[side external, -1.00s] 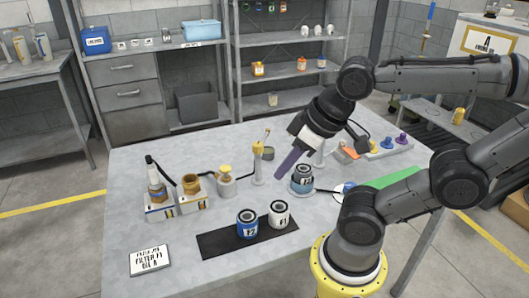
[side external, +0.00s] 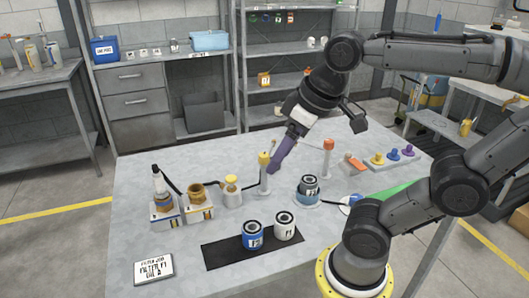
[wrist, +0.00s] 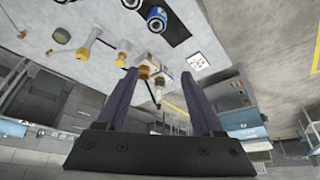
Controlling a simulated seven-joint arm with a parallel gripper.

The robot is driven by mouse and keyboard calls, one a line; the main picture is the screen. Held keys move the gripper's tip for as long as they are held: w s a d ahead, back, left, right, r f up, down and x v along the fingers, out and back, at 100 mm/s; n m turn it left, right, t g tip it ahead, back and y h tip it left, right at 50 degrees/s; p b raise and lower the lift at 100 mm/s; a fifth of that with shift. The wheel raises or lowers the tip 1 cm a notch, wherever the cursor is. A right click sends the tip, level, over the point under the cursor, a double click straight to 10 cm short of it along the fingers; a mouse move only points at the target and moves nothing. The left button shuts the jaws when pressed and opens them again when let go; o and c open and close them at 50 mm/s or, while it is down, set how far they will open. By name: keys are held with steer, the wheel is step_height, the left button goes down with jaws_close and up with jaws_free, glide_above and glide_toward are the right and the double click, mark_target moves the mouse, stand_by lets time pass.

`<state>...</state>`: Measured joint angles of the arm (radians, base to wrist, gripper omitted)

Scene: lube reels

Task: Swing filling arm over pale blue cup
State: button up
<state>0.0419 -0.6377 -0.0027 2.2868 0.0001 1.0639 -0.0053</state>
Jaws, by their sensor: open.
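Two upright posts could carry the filling arm; I cannot tell which. One is a pale post with a yellow top (side external: 264,160), and the other has an orange top (side external: 328,145). The yellow-topped post also shows in the wrist view (wrist: 84,53). A pale blue cup-like base (side external: 306,199) sits right of the yellow-topped post, with a dark-topped can (side external: 309,184) in it. My gripper (side external: 273,170) is open, its purple fingers tilted down just beside the yellow-topped post. In the wrist view my gripper (wrist: 157,75) shows its two fingers apart, with nothing held between them.
A blue can (side external: 253,236) and a white can (side external: 285,226) stand on a black mat (side external: 227,254). A yellow-topped pump jar (side external: 232,190), a brown cup (side external: 197,195) and a bottle (side external: 161,186) stand to the left. A sign (side external: 153,269) lies front left.

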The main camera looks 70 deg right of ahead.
steer(key=w+d+r+m+g, duration=0.2)
steer(key=w+d+r, duration=0.25)
steer(key=w, duration=0.25)
steer(key=m+g, duration=0.3)
steer(key=m, duration=0.2)
glide_above(264, 154)
step_height(264, 154, down, 8)
step_height(264, 154, down, 13)
steer(key=shift+a+r, duration=0.1)
jaws_close()
stand_by(0.4)
